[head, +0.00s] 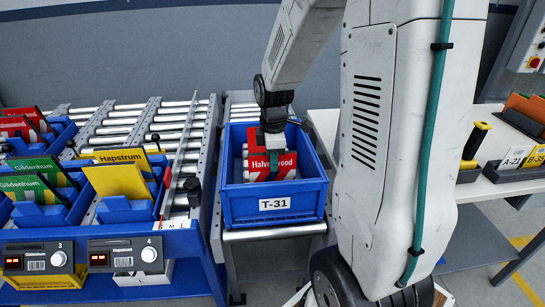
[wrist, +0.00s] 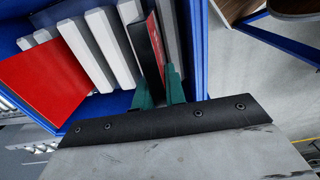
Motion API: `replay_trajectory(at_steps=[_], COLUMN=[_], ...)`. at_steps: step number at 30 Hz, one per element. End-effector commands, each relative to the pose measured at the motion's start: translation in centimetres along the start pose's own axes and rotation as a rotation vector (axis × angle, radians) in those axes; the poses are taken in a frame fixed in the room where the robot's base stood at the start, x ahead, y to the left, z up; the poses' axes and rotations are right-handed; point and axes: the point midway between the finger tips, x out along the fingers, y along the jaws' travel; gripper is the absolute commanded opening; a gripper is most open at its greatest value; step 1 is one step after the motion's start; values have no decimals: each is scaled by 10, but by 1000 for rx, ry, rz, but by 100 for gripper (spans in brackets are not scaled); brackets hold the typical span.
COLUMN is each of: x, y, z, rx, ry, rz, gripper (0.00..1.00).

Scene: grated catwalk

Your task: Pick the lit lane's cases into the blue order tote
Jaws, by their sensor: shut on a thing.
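The blue order tote (head: 240,207), labelled T-31, stands on a roller stand in the middle of the head view. My gripper (head: 273,160) reaches down into it. The gripper is shut on a red case (head: 286,164) marked Halverwood, inside the tote walls. In the wrist view the teal fingers (wrist: 160,88) pinch this case (wrist: 164,52), which stands on edge with its red face to the right. Another red case (wrist: 45,78) lies left of it, near several white bars. I cannot tell whether the held case touches the tote floor.
To the left, lanes hold red cases (head: 15,127), green Gildentum cases (head: 25,189) and yellow Hapstrum cases (head: 118,181). Lane displays 3 (head: 37,260) and 4 (head: 124,258) both show red digits.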

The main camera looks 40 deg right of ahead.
Motion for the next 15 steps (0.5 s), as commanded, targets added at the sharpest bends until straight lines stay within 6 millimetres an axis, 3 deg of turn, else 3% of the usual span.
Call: replay_trajectory(at_steps=[15], x=[22], y=[0], z=[0], rx=[0], ry=[0], rz=[-2], gripper=[0])
